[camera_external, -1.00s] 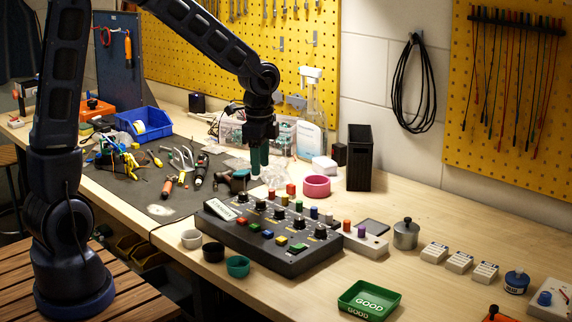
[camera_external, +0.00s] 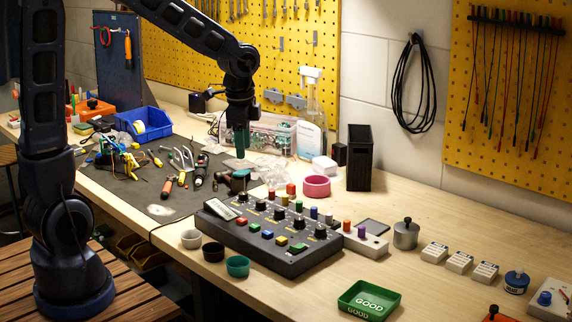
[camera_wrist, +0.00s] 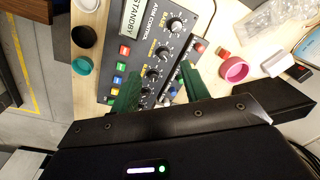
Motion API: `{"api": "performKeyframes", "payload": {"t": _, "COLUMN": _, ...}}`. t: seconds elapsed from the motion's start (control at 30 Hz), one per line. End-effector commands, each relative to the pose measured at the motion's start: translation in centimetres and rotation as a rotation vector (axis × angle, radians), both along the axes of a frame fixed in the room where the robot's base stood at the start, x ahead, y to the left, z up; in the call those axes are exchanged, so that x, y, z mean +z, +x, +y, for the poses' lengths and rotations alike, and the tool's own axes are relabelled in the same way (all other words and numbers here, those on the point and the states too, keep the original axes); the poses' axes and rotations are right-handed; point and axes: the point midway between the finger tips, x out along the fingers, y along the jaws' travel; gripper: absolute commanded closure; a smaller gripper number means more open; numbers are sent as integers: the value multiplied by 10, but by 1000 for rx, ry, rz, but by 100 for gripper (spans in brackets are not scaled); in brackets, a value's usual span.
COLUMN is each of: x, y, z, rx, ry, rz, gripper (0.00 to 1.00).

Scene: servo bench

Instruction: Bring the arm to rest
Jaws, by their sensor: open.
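My gripper (camera_external: 240,142) hangs pointing down above the back part of the bench, behind the control box, with nothing between its fingers. In the wrist view its two green fingers (camera_wrist: 160,92) stand apart, over the control box. The black control box (camera_external: 270,236) sits on the bench with several knobs and coloured buttons. In the wrist view the control box (camera_wrist: 113,48) has a small screen (camera_wrist: 134,18) reading STANDBY and a label starting ARM CONTR; the fingers hide part of its face.
A green GOOD tray (camera_external: 369,300), three small cups (camera_external: 213,252), a pink ring (camera_external: 316,186), a metal pot (camera_external: 405,234) and a black bin (camera_external: 360,158) stand around the box. Tools lie on the dark mat (camera_external: 130,190). Bare wood shows at the front right.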

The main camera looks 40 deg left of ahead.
Motion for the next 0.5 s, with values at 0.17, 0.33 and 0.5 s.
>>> {"api": "performKeyframes", "payload": {"t": 0.17, "x": 31, "y": -32, "z": 20, "rx": 146, "ry": 0, "rz": -61, "gripper": 54}}
{"api": "performKeyframes", "payload": {"t": 0.33, "x": 54, "y": -64, "z": 38, "rx": 286, "ry": -14, "rz": -116, "gripper": 54}}
{"api": "performKeyframes", "payload": {"t": 0.5, "x": 72, "y": -97, "z": 54, "rx": 424, "ry": -39, "rz": -168, "gripper": 54}}
